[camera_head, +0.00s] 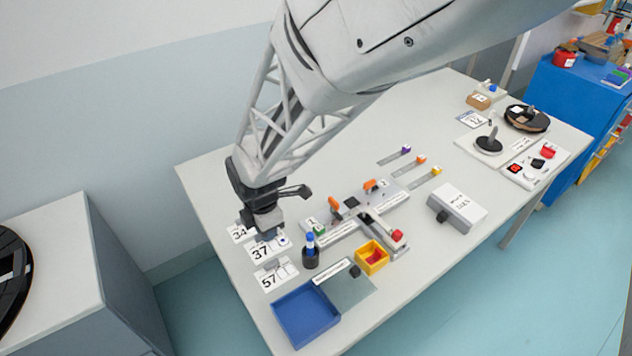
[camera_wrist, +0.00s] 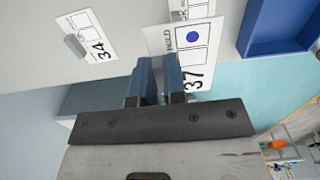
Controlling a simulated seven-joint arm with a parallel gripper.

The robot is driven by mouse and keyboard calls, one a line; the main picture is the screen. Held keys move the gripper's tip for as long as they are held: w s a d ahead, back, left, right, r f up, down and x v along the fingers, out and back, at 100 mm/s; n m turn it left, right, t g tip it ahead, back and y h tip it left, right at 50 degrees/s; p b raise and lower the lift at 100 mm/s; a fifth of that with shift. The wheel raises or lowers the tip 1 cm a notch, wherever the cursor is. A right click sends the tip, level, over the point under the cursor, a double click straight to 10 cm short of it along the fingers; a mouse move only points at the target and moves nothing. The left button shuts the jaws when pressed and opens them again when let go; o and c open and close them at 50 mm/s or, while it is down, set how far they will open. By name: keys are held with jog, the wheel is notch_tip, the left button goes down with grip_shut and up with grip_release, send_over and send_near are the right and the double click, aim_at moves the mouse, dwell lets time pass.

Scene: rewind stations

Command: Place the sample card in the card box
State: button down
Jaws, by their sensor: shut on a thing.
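Three white cards lie at the left of the table: the 34 card (camera_head: 238,233), the 37 card (camera_head: 262,251) and the 57 card (camera_head: 270,281). In the wrist view, the 34 card (camera_wrist: 88,40) has a grey tab. The 37 card (camera_wrist: 196,60), marked HOLD with a blue dot, is at my fingertips. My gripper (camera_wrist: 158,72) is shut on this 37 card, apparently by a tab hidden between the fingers. In the head view my gripper (camera_head: 266,228) is low over it. A blue open box (camera_head: 305,317) stands at the table's front corner; its label is too small to read.
A dark cup with a blue-capped item (camera_head: 310,256) stands just right of the cards. A yellow bin (camera_head: 371,258), grey fixtures with orange handles and a grey box (camera_head: 457,207) lie further right. The table's back left is clear.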

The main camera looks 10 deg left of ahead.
send_over(307, 309)
notch_tip(307, 309, down, 4)
jog(key=shift+a+r, duration=0.1)
jog(key=shift+r, duration=0.1)
dwell(0.4)
jog(key=shift+f, duration=2.6)
jog(key=c, duration=1.2)
grip_release()
jog(key=shift+r, duration=0.1)
jog(key=shift+r, duration=6.05)
